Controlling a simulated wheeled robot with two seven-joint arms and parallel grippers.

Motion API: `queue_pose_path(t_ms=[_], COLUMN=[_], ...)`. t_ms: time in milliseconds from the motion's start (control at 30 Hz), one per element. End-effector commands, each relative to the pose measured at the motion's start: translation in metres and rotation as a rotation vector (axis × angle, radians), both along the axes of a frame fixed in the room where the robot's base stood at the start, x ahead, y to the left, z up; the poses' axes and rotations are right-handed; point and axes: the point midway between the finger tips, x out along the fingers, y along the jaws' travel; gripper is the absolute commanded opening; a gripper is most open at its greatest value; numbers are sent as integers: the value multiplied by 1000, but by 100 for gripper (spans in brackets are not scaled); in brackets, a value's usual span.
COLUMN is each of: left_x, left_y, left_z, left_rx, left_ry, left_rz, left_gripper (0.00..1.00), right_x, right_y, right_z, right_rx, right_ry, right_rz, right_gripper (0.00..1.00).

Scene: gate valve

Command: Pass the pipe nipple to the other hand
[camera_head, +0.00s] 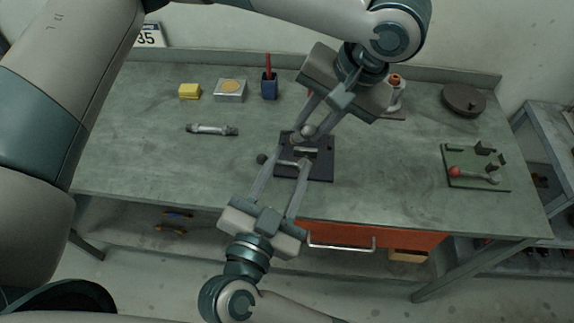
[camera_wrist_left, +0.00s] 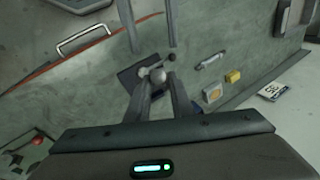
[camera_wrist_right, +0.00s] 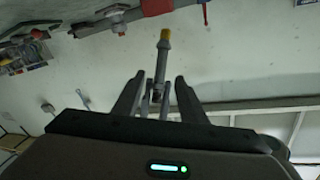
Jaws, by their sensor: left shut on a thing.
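My left gripper (camera_head: 306,132) reaches down from the upper right over the dark plate. It is shut on a light grey piece with a rounded end (camera_head: 307,130), taken as the pipe nipple; this end also shows between the fingertips in the left wrist view (camera_wrist_left: 158,75). Most of it is hidden. My right gripper (camera_head: 289,165) comes up from below, close to the left one. Its fingers stand apart in the right wrist view (camera_wrist_right: 157,85), with thin grey parts between them; I cannot tell whether they touch.
The dark plate (camera_head: 322,170) lies under both grippers. A grey rod with dark ends (camera_head: 212,130) lies to the left. A yellow block (camera_head: 190,91), a tray (camera_head: 230,96) and a blue holder (camera_head: 269,90) stand behind. A green plate (camera_head: 460,175) is right. The table's left front is clear.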

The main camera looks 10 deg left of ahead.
Motion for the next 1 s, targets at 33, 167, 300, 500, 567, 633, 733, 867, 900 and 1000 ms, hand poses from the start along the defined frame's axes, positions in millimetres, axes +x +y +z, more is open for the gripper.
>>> queue_pose_path(t_ms=[33,167,300,500,567,633,733,867,900,1000], left_x=[0,0,0,0,0,0,0,0,0,0], left_y=[0,0,0,0,0,0,0,0,0,0], left_z=[0,0,0,0,0,0,0,0,0,0], left_rx=[0,0,0,0,0,0,0,0,0,0], left_ry=[0,0,0,0,0,0,0,0,0,0], left_rz=[0,0,0,0,0,0,0,0,0,0], left_gripper=[0,0,0,0,0,0,0,0,0,0], right_x=[0,0,0,3,5,10,19,36,43,58], right_y=[1,1,1,1,0,-1,-3,-6,-7,-9], right_z=[1,1,0,1,1,1,1,1,1,1], right_rx=[4,5,3,3,2,2,1,1,1,0], right_ry=[5,10,8,6,6,5,4,3,3,2], right_rz=[4,6,6,5,4,4,4,3,3,4], right_gripper=[38,38,38,38,38,38,38,38,38,38])
